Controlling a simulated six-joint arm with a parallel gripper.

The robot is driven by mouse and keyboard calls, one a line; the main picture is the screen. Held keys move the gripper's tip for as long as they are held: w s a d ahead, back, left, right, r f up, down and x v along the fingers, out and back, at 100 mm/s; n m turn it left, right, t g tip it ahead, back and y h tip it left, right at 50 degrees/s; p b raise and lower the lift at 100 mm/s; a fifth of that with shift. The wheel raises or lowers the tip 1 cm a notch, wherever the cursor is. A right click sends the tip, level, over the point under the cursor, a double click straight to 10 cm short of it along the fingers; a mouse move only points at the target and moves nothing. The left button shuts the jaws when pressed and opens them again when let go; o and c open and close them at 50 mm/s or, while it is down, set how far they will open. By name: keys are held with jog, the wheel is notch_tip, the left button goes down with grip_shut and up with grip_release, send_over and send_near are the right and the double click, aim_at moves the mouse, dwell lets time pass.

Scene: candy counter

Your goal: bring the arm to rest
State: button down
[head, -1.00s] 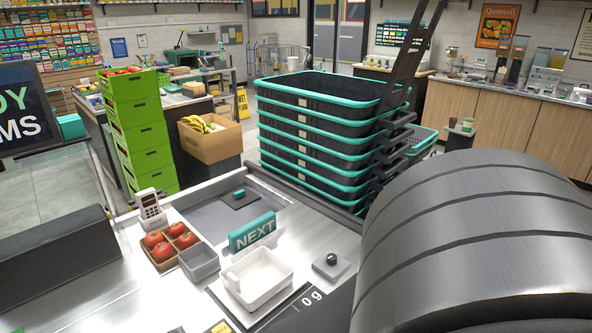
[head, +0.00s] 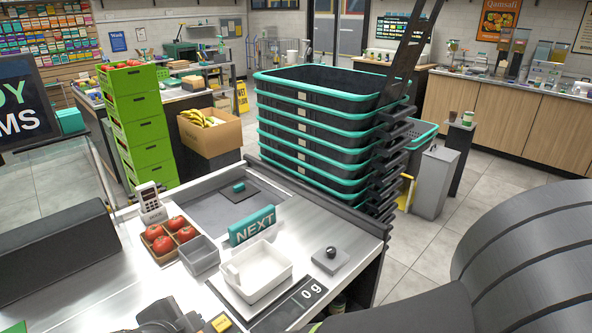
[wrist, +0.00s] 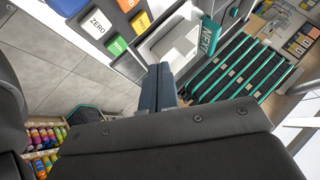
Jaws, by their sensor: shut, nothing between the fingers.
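My gripper (wrist: 160,72) shows in the wrist view with its two dark fingers close together, shut and empty. It is over the front side of the counter (head: 85,290), close to the key panel with the ZERO button (wrist: 97,22). In the head view my dark arm fills the lower right. A dark part at the bottom edge there may be my gripper, but I cannot tell clearly. No object hangs from the fingers.
An empty white tray (head: 285,273) sits on the scale, whose display (head: 312,291) reads 0 g. Tomatoes (head: 163,245), a grey bin (head: 200,255) and a NEXT sign (head: 252,224) stand nearby. Stacked baskets (head: 320,110) rise behind.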

jog(key=w+a+r+m+y, duration=0.3)
jog(key=w+a+r+y, duration=0.3)
jog(key=w+a, duration=0.65)
jog(key=w+a+r+m+y, duration=0.45)
jog(key=w+a+r, duration=0.25)
jog(key=w+a, duration=0.5)
jog(key=w+d+f+m+g+h, duration=0.1)
jog(key=w+d+f+m+g, duration=0.3)
jog(key=w, duration=0.6)
jog(key=w+d+f+m+g+h, duration=0.1)
jog(key=w+d+f+m+h, duration=0.1)
jog(key=w+d+f, duration=0.2)
jog(key=w+d+f+m+g+h, duration=0.1)
jog(key=w+d+f+m+h, duration=0.1)
jog(key=d, duration=0.8)
jog(key=shift+w+d+f+h, duration=0.3)
jog(key=shift+w+f+h, duration=0.25)
jog(key=shift+w+f, duration=0.4)
